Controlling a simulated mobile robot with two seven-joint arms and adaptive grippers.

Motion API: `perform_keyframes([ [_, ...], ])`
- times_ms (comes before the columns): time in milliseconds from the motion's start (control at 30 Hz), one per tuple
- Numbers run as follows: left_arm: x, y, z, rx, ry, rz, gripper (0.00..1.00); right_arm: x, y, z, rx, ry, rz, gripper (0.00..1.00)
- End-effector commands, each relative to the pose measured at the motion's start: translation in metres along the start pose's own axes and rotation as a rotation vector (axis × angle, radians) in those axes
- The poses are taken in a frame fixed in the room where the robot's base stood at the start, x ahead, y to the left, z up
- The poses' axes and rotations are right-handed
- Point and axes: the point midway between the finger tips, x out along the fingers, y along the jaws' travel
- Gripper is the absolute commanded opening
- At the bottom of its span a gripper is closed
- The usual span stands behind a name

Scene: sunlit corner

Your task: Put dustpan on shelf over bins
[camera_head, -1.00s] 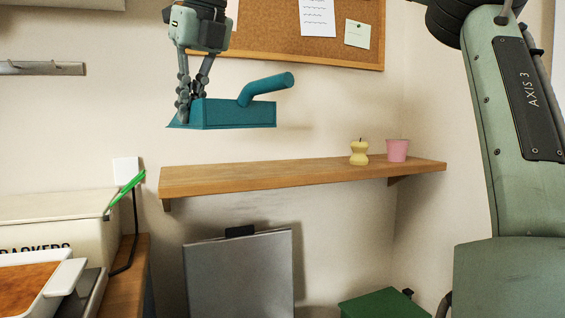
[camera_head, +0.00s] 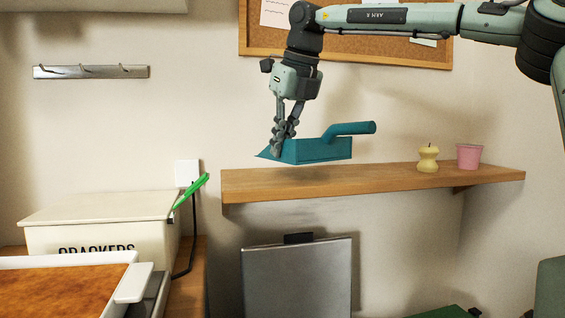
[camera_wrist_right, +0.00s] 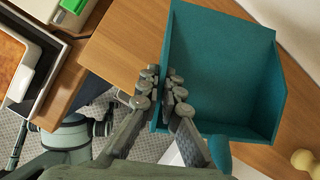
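The teal dustpan (camera_head: 318,151) hangs level just above the left part of the wooden shelf (camera_head: 390,180), its handle pointing right. A small gap and a shadow seem to show beneath it. My right gripper (camera_head: 282,143) is shut on the dustpan's left side wall. In the right wrist view the fingers (camera_wrist_right: 160,88) pinch the wall of the dustpan (camera_wrist_right: 220,70), with the shelf (camera_wrist_right: 125,45) below. Under the shelf are a grey bin (camera_head: 297,280) and a green bin (camera_head: 447,312), partly cut off. My left gripper is not in view.
A yellow candle (camera_head: 428,160) and a pink cup (camera_head: 469,156) stand on the shelf's right part. A cork board (camera_head: 370,50) hangs above. A crackers box (camera_head: 100,225) and a tray (camera_head: 60,290) are at left. The shelf between dustpan and candle is clear.

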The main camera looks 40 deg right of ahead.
Motion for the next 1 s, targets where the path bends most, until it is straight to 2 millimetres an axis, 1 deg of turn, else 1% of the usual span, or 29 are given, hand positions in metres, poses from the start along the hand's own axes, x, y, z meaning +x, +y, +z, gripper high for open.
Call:
perform_keyframes([
  [200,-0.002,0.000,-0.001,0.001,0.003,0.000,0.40,0.027,0.000,-0.011,-0.002,0.001,0.001,0.00],
  [300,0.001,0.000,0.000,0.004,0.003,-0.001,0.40,0.035,0.000,-0.014,-0.002,-0.001,0.000,0.00],
  [467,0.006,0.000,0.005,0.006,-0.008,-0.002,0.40,0.036,0.000,-0.015,-0.001,-0.003,0.000,0.00],
  [700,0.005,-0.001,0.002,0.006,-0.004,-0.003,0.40,0.038,0.000,-0.015,-0.001,-0.002,-0.001,0.00],
  [733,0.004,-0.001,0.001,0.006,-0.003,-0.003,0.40,0.038,0.000,-0.016,0.000,0.000,0.000,0.07],
  [867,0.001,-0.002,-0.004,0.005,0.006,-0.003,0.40,0.038,0.000,-0.016,0.000,0.000,0.000,0.23],
  [900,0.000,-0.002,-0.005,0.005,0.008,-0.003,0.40,0.038,0.000,-0.016,0.000,0.000,0.000,0.26],
  [1000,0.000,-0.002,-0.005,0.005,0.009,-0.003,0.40,0.038,0.000,-0.016,0.000,0.000,0.000,0.26],
])
